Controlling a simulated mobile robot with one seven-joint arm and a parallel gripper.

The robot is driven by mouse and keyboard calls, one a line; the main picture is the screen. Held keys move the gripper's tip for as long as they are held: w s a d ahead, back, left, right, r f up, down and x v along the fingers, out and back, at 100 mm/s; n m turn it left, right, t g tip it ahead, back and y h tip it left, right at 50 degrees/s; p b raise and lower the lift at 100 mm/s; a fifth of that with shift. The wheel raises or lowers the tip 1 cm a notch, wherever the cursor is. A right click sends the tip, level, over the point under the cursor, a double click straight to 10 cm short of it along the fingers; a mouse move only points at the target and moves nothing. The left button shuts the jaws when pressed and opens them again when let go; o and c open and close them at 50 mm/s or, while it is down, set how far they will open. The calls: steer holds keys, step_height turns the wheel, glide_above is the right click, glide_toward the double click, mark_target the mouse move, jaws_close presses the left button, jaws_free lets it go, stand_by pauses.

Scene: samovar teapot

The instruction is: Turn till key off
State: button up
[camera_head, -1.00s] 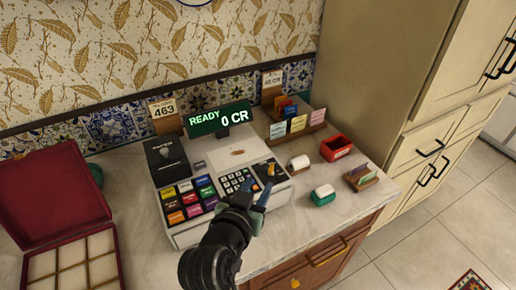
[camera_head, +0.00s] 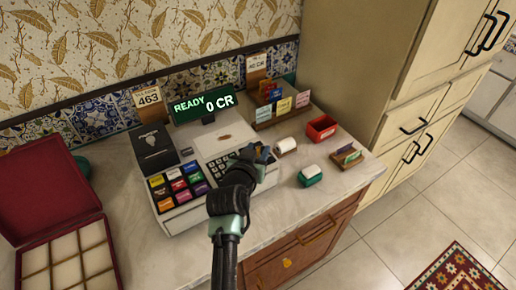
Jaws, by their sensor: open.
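The till (camera_head: 187,217) stands on the counter, white with coloured keys and a number pad (camera_head: 222,168). Its green display (camera_head: 203,105) reads "READY 0 CR". My gripper (camera_head: 260,155) is open over the right end of the till's front panel, beside the number pad. The small orange till key, seen there earlier, is now hidden behind my gripper. I cannot tell whether the fingers are around it or touching it.
A black printer box (camera_head: 153,148) sits on the till's left. A paper roll (camera_head: 286,146), red tray (camera_head: 321,128), green pad (camera_head: 311,176) and card holder (camera_head: 347,156) lie close on the right. An open red box (camera_head: 62,228) is at left.

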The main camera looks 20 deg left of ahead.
steer(key=shift+w+f, duration=0.1)
steer(key=shift+w, duration=0.25)
jaws_close()
